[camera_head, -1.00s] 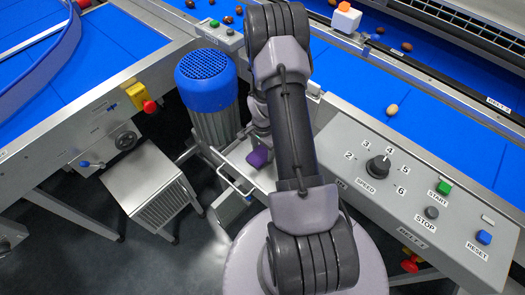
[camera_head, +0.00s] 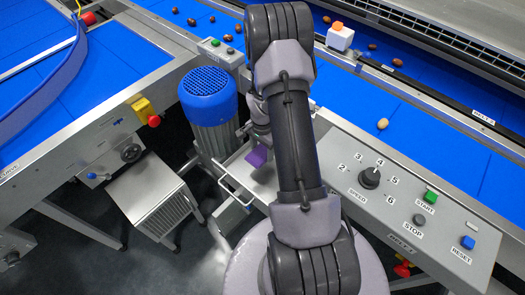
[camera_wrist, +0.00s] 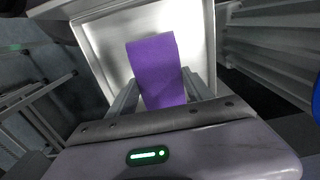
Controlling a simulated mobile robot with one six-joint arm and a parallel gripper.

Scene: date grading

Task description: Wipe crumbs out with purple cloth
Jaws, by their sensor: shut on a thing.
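A purple cloth (camera_wrist: 155,68) is held between the two fingers of my gripper (camera_wrist: 158,92) in the wrist view. The gripper is shut on it. Behind the cloth is a shallow, bright metal tray (camera_wrist: 97,55) with raised walls. The cloth covers part of its floor, and I cannot tell whether it touches the tray. In the head view the cloth (camera_head: 258,157) shows beside my arm, over the pale tray (camera_head: 240,172) under the belt frame. My arm hides much of the tray there. No crumbs can be made out in the tray.
A blue-topped motor (camera_head: 208,95) stands just left of the tray, close to my gripper. A control panel (camera_head: 400,200) with a speed knob and buttons lies to the right. Blue belts (camera_head: 450,135) carry several dates. A metal box (camera_head: 150,190) stands lower left.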

